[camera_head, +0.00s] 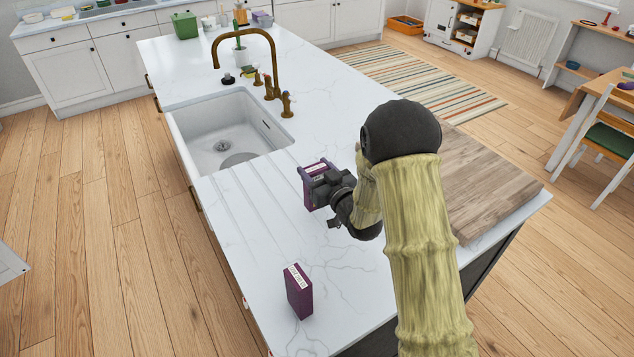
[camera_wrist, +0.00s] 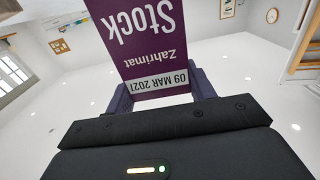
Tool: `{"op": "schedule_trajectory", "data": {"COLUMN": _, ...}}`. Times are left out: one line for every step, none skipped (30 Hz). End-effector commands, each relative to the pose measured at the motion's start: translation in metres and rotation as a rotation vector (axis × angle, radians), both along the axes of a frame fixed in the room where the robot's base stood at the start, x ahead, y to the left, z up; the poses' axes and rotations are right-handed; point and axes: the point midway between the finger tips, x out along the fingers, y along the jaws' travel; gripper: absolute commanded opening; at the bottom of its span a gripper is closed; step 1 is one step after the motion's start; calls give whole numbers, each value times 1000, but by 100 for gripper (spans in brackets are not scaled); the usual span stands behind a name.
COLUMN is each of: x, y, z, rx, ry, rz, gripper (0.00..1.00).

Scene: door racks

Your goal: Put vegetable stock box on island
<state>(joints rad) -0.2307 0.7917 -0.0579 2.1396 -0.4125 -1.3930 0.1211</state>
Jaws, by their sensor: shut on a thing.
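A purple vegetable stock box (camera_head: 311,170) is held in my gripper (camera_head: 311,185) over the white marble island (camera_head: 325,245). In the wrist view the box (camera_wrist: 150,40) shows the words "Stock" and "Zahrimat" upside down, with a date label, between the two fingers of my gripper (camera_wrist: 160,95). I cannot tell whether the box's base touches the island top. A second purple box (camera_head: 299,292) of the same look stands upright on the island, nearer the front edge.
A white sink (camera_head: 228,132) with a brass tap (camera_head: 262,62) is set in the island, left of my gripper. A wooden board (camera_head: 485,185) lies to the right. A green container (camera_head: 185,25) and small items stand at the far end.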

Motion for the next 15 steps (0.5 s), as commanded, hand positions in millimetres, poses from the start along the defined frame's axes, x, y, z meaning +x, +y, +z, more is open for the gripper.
{"op": "schedule_trajectory", "data": {"x": 0, "y": 0, "z": 0, "rx": 0, "ry": -2, "rz": 0, "gripper": 8}}
{"op": "schedule_trajectory", "data": {"x": 0, "y": 0, "z": -1, "rx": 0, "ry": -2, "rz": 0, "gripper": 8}}
{"op": "schedule_trajectory", "data": {"x": 0, "y": 0, "z": -1, "rx": 1, "ry": -3, "rz": 0, "gripper": 8}}
{"op": "schedule_trajectory", "data": {"x": 0, "y": 0, "z": -1, "rx": 1, "ry": -3, "rz": 0, "gripper": 8}}
{"op": "schedule_trajectory", "data": {"x": 0, "y": 0, "z": -1, "rx": 0, "ry": -2, "rz": 0, "gripper": 8}}
{"op": "schedule_trajectory", "data": {"x": 0, "y": 0, "z": -1, "rx": 0, "ry": -2, "rz": -1, "gripper": 8}}
{"op": "schedule_trajectory", "data": {"x": 0, "y": 0, "z": -1, "rx": 0, "ry": -2, "rz": -1, "gripper": 8}}
{"op": "schedule_trajectory", "data": {"x": 0, "y": 0, "z": -1, "rx": 0, "ry": -2, "rz": -1, "gripper": 8}}
{"op": "schedule_trajectory", "data": {"x": 0, "y": 0, "z": -1, "rx": 1, "ry": -2, "rz": -1, "gripper": 8}}
{"op": "schedule_trajectory", "data": {"x": 0, "y": 0, "z": -2, "rx": 1, "ry": -1, "rz": -1, "gripper": 8}}
{"op": "schedule_trajectory", "data": {"x": 0, "y": 0, "z": -4, "rx": 0, "ry": 0, "rz": -1, "gripper": 8}}
{"op": "schedule_trajectory", "data": {"x": 0, "y": 0, "z": -7, "rx": -1, "ry": 1, "rz": 0, "gripper": 8}}
{"op": "schedule_trajectory", "data": {"x": 0, "y": 0, "z": -10, "rx": 0, "ry": 1, "rz": 0, "gripper": 8}}
{"op": "schedule_trajectory", "data": {"x": 0, "y": 0, "z": -13, "rx": 0, "ry": 1, "rz": 0, "gripper": 8}}
{"op": "schedule_trajectory", "data": {"x": 0, "y": 0, "z": -19, "rx": -1, "ry": 3, "rz": 0, "gripper": 8}}
